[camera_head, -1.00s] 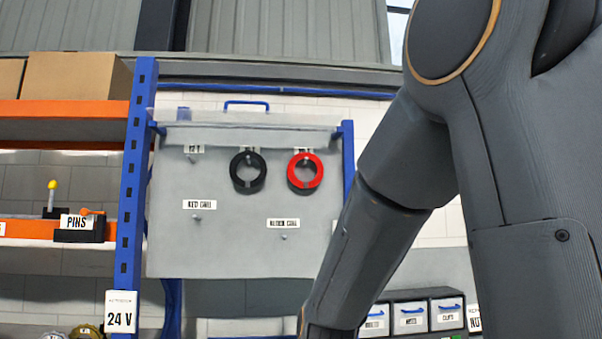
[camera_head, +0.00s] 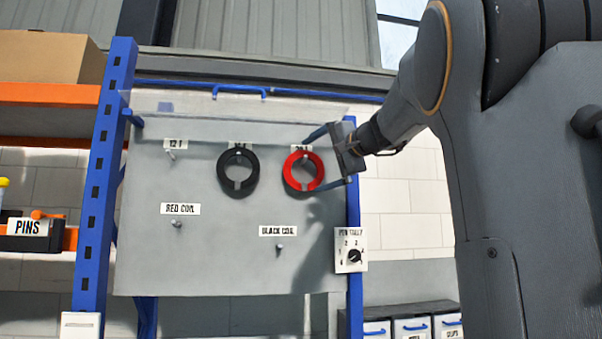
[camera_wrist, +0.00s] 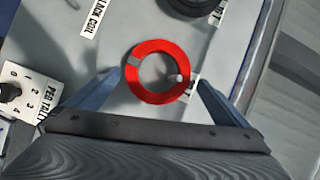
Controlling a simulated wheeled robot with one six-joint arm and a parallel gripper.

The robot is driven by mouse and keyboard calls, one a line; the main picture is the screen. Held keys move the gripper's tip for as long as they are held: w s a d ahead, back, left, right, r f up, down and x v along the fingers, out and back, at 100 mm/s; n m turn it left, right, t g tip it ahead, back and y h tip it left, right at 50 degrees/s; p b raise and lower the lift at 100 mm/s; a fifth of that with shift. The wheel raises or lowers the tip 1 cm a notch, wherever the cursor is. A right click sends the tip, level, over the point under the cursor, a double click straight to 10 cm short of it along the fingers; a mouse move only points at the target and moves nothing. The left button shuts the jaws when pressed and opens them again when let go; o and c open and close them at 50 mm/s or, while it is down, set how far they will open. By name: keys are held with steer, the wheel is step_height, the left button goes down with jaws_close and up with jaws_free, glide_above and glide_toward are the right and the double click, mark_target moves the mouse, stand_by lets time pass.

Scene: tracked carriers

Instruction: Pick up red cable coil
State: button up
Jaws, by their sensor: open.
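The red cable coil (camera_head: 303,187) hangs on a peg on the upper right of the grey board. It also shows in the wrist view (camera_wrist: 134,80), with the peg tip inside its ring. My gripper (camera_head: 316,162) is at the board's right edge, its fingers open to either side of the coil, one above and one below in the head view. In the wrist view my gripper (camera_wrist: 155,84) has a finger at left and right of the coil, with gaps on both sides. Nothing is held.
A black coil (camera_head: 221,174) hangs just left of the red one. Empty pegs sit by the RED COIL label (camera_head: 180,209) and BLACK COIL label (camera_head: 278,231). A PEG TALLY dial (camera_head: 351,252) is below my gripper. A blue rack post (camera_head: 103,180) stands at left.

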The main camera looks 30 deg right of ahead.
mark_target(303, 187)
steer(key=shift+w+a+f+p, duration=0.15)
steer(key=shift+w+p, duration=0.45)
steer(key=shift+w, duration=0.5)
steer(key=shift+w+a+f+p, duration=0.2)
steer(key=shift+w+p, duration=0.4)
steer(key=shift+w, duration=0.5)
steer(key=shift+w+a+f+p, duration=0.15)
steer(key=shift+w+p, duration=0.45)
steer(key=shift+w, duration=0.5)
steer(key=c, duration=0.9)
